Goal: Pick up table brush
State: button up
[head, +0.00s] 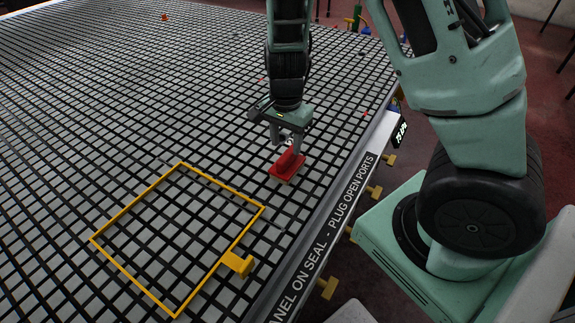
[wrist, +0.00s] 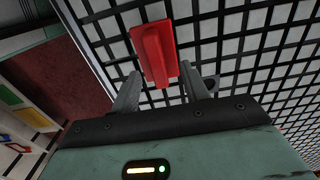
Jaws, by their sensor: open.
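The table brush is a red block-shaped piece with a raised red grip (head: 286,167). It lies on the black-and-white grid table (head: 120,110) near its right edge. In the wrist view the brush (wrist: 155,52) shows between and beyond the two fingertips. My gripper (head: 287,145) points down just above the brush, its fingers apart with nothing held. In the wrist view my gripper (wrist: 163,85) has one finger on each side of the brush's near end. I cannot tell whether a finger touches it.
A yellow rectangular frame (head: 138,208) with a yellow tab lies on the grid, left of and nearer than the brush. The table's edge rail (head: 335,215) with lettering and yellow knobs (head: 374,191) runs close on the right. The grid left of the brush is mostly clear.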

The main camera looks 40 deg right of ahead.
aim_at(288, 154)
jog(key=f, duration=0.4)
jog(key=shift+s+f, duration=0.25)
jog(key=shift+f, duration=0.05)
grip_shut()
notch_tip(288, 154, up, 10)
jog(key=shift+r+p, duration=0.1)
jog(key=shift+p, duration=0.55)
jog(key=c, duration=1)
grip_release()
